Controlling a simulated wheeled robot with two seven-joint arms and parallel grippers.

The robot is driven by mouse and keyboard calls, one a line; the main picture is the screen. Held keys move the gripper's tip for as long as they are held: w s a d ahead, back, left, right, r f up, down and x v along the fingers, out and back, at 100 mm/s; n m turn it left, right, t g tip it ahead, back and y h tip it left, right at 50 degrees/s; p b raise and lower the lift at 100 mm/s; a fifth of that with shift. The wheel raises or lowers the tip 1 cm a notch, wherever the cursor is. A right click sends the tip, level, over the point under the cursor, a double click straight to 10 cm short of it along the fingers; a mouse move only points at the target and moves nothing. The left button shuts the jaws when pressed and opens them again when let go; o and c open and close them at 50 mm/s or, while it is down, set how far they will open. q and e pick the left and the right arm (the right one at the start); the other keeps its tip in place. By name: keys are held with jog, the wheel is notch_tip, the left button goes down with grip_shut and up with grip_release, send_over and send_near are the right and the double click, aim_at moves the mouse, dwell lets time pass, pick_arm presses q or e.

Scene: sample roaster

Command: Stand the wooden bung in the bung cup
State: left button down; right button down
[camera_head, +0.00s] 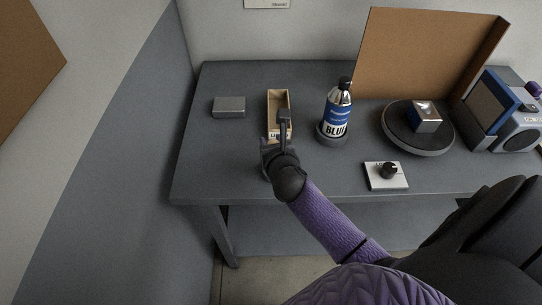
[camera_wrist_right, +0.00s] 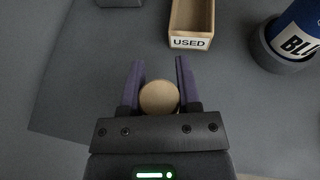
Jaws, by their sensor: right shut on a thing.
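The wooden bung (camera_wrist_right: 158,97) shows as a pale round disc between the two purple fingers of my right gripper (camera_wrist_right: 160,68) in the right wrist view. The gripper is shut on it. In the head view my right gripper (camera_head: 266,150) is over the front left of the table, just in front of the wooden box; the bung is hidden there. A dark round cup (camera_head: 331,138) surrounds the base of a blue bottle and also shows in the wrist view (camera_wrist_right: 275,59). I cannot tell which thing is the bung cup. My left gripper is not in view.
The open wooden box (camera_wrist_right: 190,42) marked USED lies just beyond my gripper. A grey block (camera_head: 229,107) is to its left. The blue bottle (camera_head: 338,108), a white knob panel (camera_head: 386,176) and a round dark platform (camera_head: 417,143) are to the right. The table's front left is clear.

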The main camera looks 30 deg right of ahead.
notch_tip(320, 180, down, 4)
jog(key=shift+r+b, duration=0.15)
jog(key=shift+b, duration=0.8)
jog(key=shift+r, duration=0.15)
jog(key=shift+c, duration=1.6)
grip_release()
